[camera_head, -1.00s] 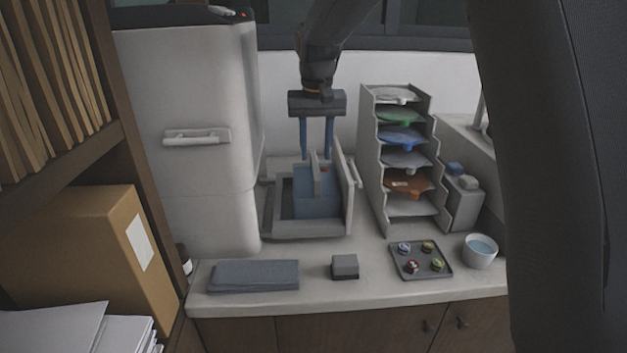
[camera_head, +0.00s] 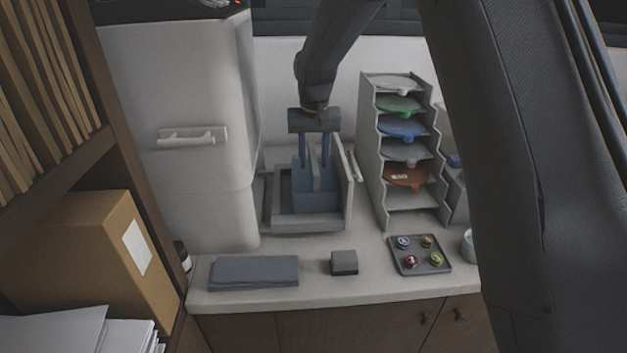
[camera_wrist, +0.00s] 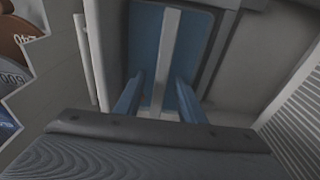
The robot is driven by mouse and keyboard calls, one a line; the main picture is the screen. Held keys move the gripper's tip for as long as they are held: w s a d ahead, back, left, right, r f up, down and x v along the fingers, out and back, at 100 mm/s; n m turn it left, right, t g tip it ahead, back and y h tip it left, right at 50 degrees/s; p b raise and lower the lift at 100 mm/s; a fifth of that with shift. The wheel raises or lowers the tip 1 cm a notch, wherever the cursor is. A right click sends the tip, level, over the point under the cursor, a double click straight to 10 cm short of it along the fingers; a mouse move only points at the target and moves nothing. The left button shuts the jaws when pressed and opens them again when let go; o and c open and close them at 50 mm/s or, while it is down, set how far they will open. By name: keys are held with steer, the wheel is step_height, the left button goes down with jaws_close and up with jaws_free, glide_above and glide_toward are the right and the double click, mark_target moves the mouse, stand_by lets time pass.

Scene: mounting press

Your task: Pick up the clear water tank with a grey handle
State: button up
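The clear water tank (camera_head: 312,201) looks blue-tinted and sits in an open grey drawer-like bay (camera_head: 283,226) on the counter. Its grey handle (camera_head: 314,172) is an upright bar along the top. My gripper (camera_head: 313,163) points down over the tank, its two blue fingers low on either side of the handle. In the wrist view, the handle (camera_wrist: 168,45) runs between the fingers, and the tank's blue top (camera_wrist: 196,45) lies beyond. A gap seems to show between each finger and the handle, so the gripper (camera_wrist: 160,80) is open around it.
A tall white machine (camera_head: 190,100) stands left of the bay. A rack of coloured discs (camera_head: 372,170) stands close on the right. In front are a folded grey cloth (camera_head: 253,273), a small grey block (camera_head: 344,262) and a tray of small round pieces (camera_head: 420,268).

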steer(key=shift+c, duration=0.4)
jaws_close()
steer(key=shift+r, duration=0.1)
